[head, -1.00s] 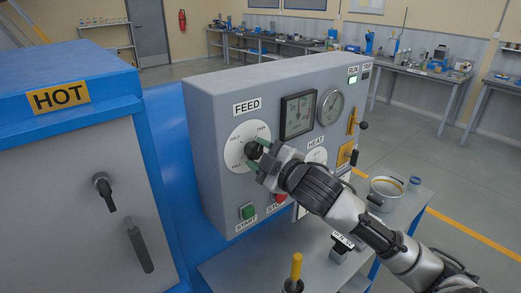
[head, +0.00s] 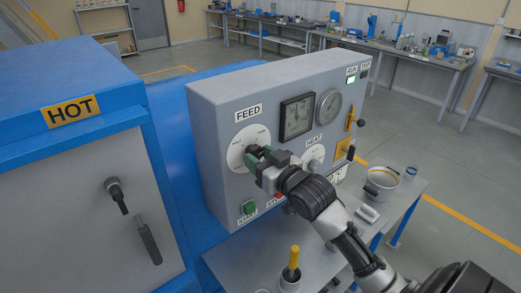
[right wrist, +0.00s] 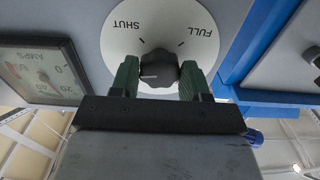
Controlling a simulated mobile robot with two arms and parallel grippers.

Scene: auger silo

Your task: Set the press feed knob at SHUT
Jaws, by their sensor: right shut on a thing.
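The FEED dial (head: 238,148) is a white disc on the grey control panel; it also shows in the right wrist view (right wrist: 120,42), upside down. There SHUT reads at the upper left and FULL at the upper right. The black feed knob (right wrist: 160,69) sits at the dial's centre. Its white mark lies level and points left, below the tick by SHUT and not lined up with it. My right gripper (head: 257,157) is shut on the knob, with one green finger on each side in the right wrist view (right wrist: 159,78). My left gripper is not in view.
A green START button (head: 249,208) is below the dial. Gauges (head: 297,116) and a HEAT dial (head: 313,153) lie to the right. A table (head: 237,268) below holds a yellow-handled item (head: 294,258) and a pot (head: 381,183). A blue HOT cabinet (head: 65,70) stands left.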

